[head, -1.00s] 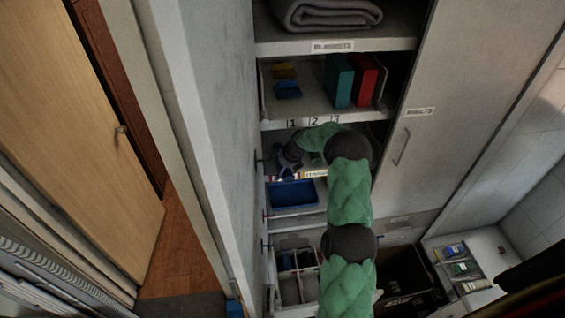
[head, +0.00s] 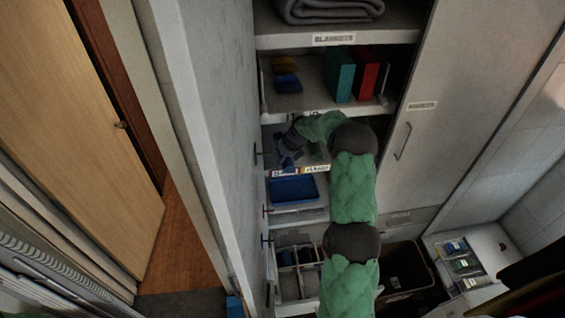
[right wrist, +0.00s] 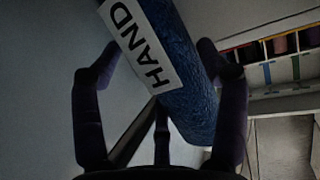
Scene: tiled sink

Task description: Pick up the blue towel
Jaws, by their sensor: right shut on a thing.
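The blue towel (right wrist: 195,100) is a dark blue, rough-textured roll in the right wrist view. A white label reading HAND (right wrist: 142,48) covers part of it. My right gripper (right wrist: 160,52) has its dark fingers on either side of the roll and is shut on it. In the head view, my right gripper (head: 288,153) is in the middle shelf bay, above a blue tray. The towel there is largely hidden or too small to tell apart from the gripper. My left gripper is not in view.
The blue tray (head: 295,190) is below the gripper. Upright binders (head: 340,76) stand on the shelf above, and a folded grey blanket (head: 325,10) lies higher. A divided drawer (head: 298,262) is open below. The cabinet's side wall (head: 207,120) is close on the left.

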